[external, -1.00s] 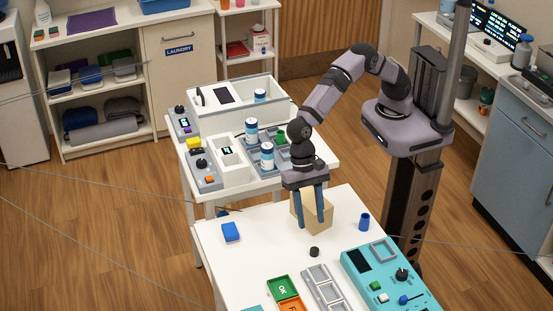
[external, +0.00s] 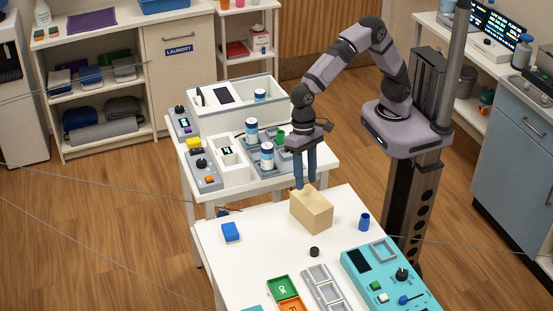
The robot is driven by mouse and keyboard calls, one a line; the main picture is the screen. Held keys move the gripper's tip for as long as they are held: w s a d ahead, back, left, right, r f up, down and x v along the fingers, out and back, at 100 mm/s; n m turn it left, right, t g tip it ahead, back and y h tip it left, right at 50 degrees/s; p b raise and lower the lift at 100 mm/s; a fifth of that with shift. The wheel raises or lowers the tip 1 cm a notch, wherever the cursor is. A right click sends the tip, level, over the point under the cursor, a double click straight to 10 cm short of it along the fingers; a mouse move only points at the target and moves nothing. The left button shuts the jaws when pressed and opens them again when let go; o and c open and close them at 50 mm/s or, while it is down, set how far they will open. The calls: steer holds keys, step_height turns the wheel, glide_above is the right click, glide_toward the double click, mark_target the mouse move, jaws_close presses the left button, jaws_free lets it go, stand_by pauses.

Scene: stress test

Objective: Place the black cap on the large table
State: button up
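A small black cap (external: 314,252) sits on the white top of the large table (external: 262,257), in front of a tan block (external: 311,210). My gripper (external: 305,187) points down just above and behind the block's top. Its two blue fingers are a little apart with nothing visible between them. The block rests on the table. Whether the fingertips touch the block is hard to tell.
A blue sponge-like block (external: 231,232) lies at the left of the table and a dark blue cup (external: 364,222) stands at the right. A teal panel (external: 388,280), grey tray (external: 322,287) and green bin (external: 283,288) fill the front. White bottles (external: 267,157) stand on the table behind.

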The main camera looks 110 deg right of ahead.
steer(key=s+d+n, duration=0.2)
steer(key=s+d, duration=0.1)
steer(key=d, duration=0.1)
steer(key=s+d+n+h, duration=0.1)
steer(key=s+d+n, duration=0.1)
steer(key=s+d, duration=0.1)
steer(key=s+d+n, duration=0.2)
steer(key=s+d, duration=0.1)
steer(key=d, duration=0.1)
steer(key=shift+s+d+f+n+h, duration=0.25)
steer(key=shift+s+d+n+h, duration=0.05)
steer(key=shift+s+d, duration=0.1)
steer(key=s+d+f+n+h, duration=0.1)
steer(key=s+d+f+n, duration=0.1)
steer(key=s+d+n, duration=0.4)
steer(key=s, duration=0.4)
steer(key=shift+d+f, duration=0.15)
steer(key=shift+d, duration=0.05)
steer(key=shift+r, duration=0.25)
